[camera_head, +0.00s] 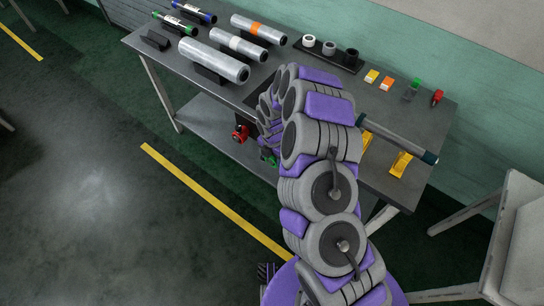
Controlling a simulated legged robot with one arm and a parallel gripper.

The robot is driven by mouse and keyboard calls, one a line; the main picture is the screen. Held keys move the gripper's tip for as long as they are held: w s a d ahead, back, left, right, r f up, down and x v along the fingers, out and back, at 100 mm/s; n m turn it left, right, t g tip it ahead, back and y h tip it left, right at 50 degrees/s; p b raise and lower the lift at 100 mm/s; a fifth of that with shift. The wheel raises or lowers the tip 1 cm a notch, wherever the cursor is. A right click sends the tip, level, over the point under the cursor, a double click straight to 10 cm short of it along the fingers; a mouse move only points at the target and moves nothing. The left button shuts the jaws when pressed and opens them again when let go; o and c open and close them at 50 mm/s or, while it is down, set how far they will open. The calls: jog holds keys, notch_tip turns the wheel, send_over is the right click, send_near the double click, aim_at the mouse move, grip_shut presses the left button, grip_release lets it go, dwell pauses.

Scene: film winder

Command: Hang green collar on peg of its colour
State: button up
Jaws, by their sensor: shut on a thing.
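My gripper (268,148) is at the lower end of my bent arm, by the front edge of the table, and partly hidden by the arm links. It is shut on a small green thing, which I take to be the green collar (269,158); little of it shows. A red ring-like piece (241,132) is at the table's front edge, just left of my gripper. I cannot make out a green peg near the collar; my arm covers that part of the edge.
The grey table (190,50) bears several film rolls, including a clear one (214,62). A black tray (325,54) holds three rings. Small coloured pieces, one green-topped (412,89), stand at right. A roller (400,139) rests on yellow supports (401,164). The floor at left is clear.

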jog(key=shift+w, duration=0.1)
jog(key=shift+w+d+b, duration=0.2)
jog(key=shift+w+b, duration=0.05)
jog(key=shift+b, duration=0.25)
jog(key=o, duration=1.2)
jog(key=shift+o, duration=0.2)
jog(key=shift+r, duration=0.15)
notch_tip(320, 180, up, 17)
jog(key=p, duration=0.4)
jog(key=shift+a, duration=0.1)
